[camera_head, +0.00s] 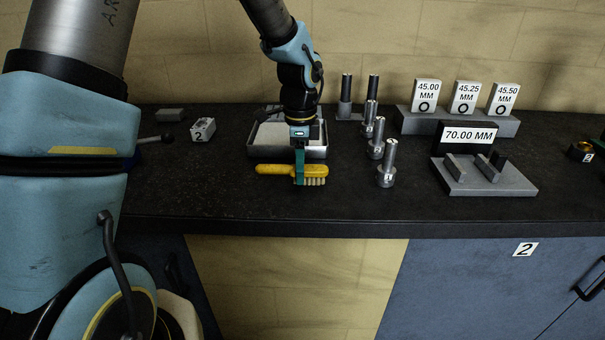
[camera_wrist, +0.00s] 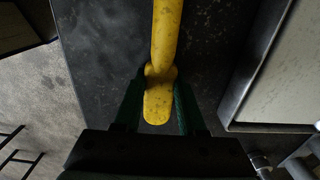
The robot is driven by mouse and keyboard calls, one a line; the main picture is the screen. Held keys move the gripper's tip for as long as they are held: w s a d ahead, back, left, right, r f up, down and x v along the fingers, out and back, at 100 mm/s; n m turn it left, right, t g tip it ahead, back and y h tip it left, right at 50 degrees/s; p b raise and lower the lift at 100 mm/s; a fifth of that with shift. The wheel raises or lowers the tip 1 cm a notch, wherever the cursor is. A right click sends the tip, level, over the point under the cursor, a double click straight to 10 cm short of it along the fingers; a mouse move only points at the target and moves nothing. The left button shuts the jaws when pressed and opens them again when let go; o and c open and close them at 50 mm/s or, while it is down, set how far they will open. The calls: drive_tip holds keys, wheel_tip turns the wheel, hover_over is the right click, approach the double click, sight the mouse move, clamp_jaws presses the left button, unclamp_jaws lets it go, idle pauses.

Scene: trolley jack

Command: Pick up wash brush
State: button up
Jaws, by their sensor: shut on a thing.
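The wash brush (camera_head: 275,169) is yellow with pale bristles. In the head view its handle points left and its bristles face down at the right end. My gripper (camera_head: 300,178) points down with green fingers and is shut on the brush near its head. In the wrist view the yellow brush (camera_wrist: 164,60) runs up from between the two green fingers of my gripper (camera_wrist: 158,110). The bristles are hidden there. I cannot tell for sure whether the brush touches the bench or hangs just above it.
A metal tray (camera_head: 262,153) stands just behind the brush. Several metal posts, one of them here (camera_head: 388,160), stand to the right. Further right is a grey block with a 70.00 MM sign (camera_head: 470,135). The dark bench top (camera_head: 200,195) is clear at the front left.

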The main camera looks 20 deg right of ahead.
clamp_jaws()
drive_tip(key=shift+r, duration=0.1)
wheel_tip(320, 180, up, 10)
drive_tip(key=shift+f+b, duration=0.1)
drive_tip(key=shift+b, duration=1.1)
drive_tip(key=shift+o, duration=0.8)
unclamp_jaws()
clamp_jaws()
